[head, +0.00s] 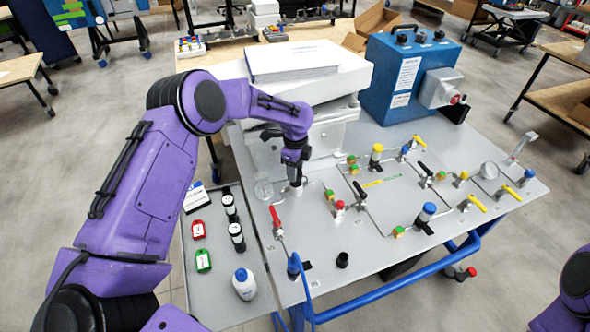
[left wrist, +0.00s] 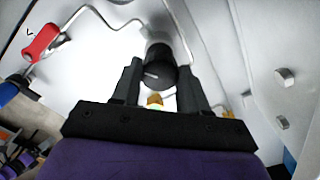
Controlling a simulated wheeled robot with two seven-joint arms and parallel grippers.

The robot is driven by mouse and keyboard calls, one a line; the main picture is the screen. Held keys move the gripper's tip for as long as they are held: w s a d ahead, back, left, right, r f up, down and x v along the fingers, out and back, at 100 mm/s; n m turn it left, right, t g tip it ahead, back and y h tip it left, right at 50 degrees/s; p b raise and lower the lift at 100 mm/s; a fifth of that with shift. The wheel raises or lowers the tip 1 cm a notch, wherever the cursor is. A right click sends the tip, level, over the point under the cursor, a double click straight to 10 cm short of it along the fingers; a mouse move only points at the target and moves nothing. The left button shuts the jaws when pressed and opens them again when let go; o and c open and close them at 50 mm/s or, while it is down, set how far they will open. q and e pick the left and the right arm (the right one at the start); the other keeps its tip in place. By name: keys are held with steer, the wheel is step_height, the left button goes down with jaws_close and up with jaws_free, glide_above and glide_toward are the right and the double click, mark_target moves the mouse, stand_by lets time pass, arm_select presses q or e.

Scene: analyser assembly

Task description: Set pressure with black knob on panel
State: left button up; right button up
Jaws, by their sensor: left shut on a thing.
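The black knob (left wrist: 158,66) shows in the left wrist view, a dark round knob with a pale line on its face. It sits between the two fingers of my left gripper (left wrist: 160,78), which is shut on it. In the head view my left gripper (head: 295,170) points down at the back left of the grey panel (head: 375,265), just in front of the white box. The gripper hides the knob there; only a pale metal fitting shows below the fingers. My right gripper is out of view.
A red-handled valve (head: 276,218) stands close, front left of the gripper. A white box (head: 330,135) rises just behind it. Pipes and several coloured valves spread right. A side shelf holds a white bottle (head: 245,284).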

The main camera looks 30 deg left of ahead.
arm_select(q)
steer(key=shift+w+r+m, duration=0.15)
steer(key=shift+m, duration=0.75)
steer(key=shift+d, duration=0.1)
steer(key=o, duration=1.1)
steer(key=shift+c, duration=0.2)
steer(key=shift+d, duration=0.1)
step_height(320, 180, up, 10)
steer(key=b, duration=0.2)
steer(key=shift+r+b, duration=0.15)
steer(key=shift+b, duration=0.2)
